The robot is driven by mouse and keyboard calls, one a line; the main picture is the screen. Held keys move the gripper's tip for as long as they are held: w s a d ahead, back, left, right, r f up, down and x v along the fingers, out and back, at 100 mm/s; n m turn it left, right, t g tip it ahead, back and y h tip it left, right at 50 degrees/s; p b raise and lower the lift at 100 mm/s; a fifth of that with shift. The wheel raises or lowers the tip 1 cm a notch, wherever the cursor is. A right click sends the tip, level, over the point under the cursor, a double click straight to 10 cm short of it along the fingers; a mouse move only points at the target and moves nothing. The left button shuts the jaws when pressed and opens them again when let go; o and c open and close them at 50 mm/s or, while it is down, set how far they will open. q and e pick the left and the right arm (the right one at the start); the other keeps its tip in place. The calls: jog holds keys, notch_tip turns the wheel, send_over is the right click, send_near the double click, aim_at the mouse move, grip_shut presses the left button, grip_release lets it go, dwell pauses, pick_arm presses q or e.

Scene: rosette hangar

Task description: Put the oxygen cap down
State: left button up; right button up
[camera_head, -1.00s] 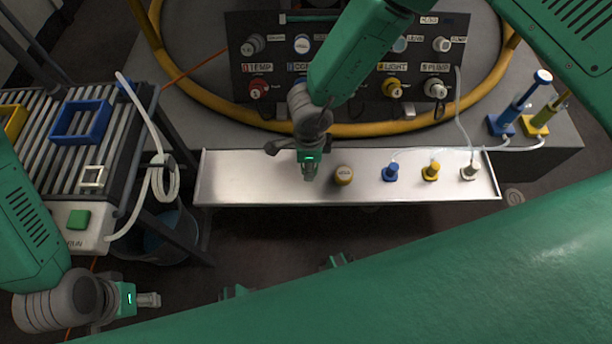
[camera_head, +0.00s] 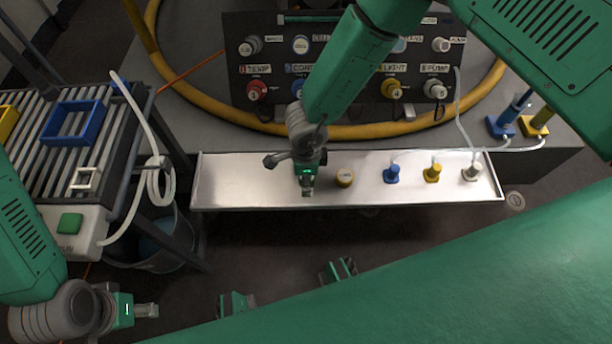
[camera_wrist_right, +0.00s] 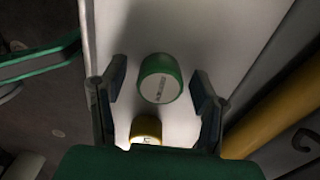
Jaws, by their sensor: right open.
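The green cap (camera_wrist_right: 161,78) with a pale, unreadable label on top is in the right wrist view, between the two fingers with a gap on either side. It appears to stand on the metal tray (camera_head: 240,185). In the head view my right gripper (camera_head: 307,189) hangs over the left half of the tray and hides the cap. It is open. My left gripper (camera_head: 147,310) is at the lower left, away from the tray, seen edge-on with nothing visible in it.
A yellow cap (camera_head: 345,178) stands just right of my right gripper, also in the wrist view (camera_wrist_right: 146,129). Blue (camera_head: 391,174), yellow (camera_head: 432,174) and white (camera_head: 471,173) connectors stand farther right. The labelled panel (camera_head: 345,70) rises behind. The tray's left end is clear.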

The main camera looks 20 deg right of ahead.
notch_tip(320, 180, up, 11)
jog(key=p, duration=0.4)
jog(key=s+d+f+n+t+h, duration=0.2)
jog(key=s+d+f+n, duration=0.1)
jog(key=s+d+n, duration=0.8)
jog(key=s+d+r+n+y, duration=0.1)
jog(key=s+d+n, duration=0.1)
jog(key=s+n, duration=0.3)
jog(key=s+d+r+n+g+y, duration=0.1)
jog(key=s+d+n, duration=0.2)
jog(key=s+n, duration=0.2)
jog(key=shift+s+r+n+p, duration=0.3)
jog(key=shift+r+n, duration=0.05)
jog(key=shift+n, duration=0.05)
notch_tip(320, 180, up, 10)
jog(key=p, duration=0.9)
jog(key=shift+f+p, duration=0.2)
jog(key=shift+p, duration=0.15)
jog(key=shift+w, duration=0.15)
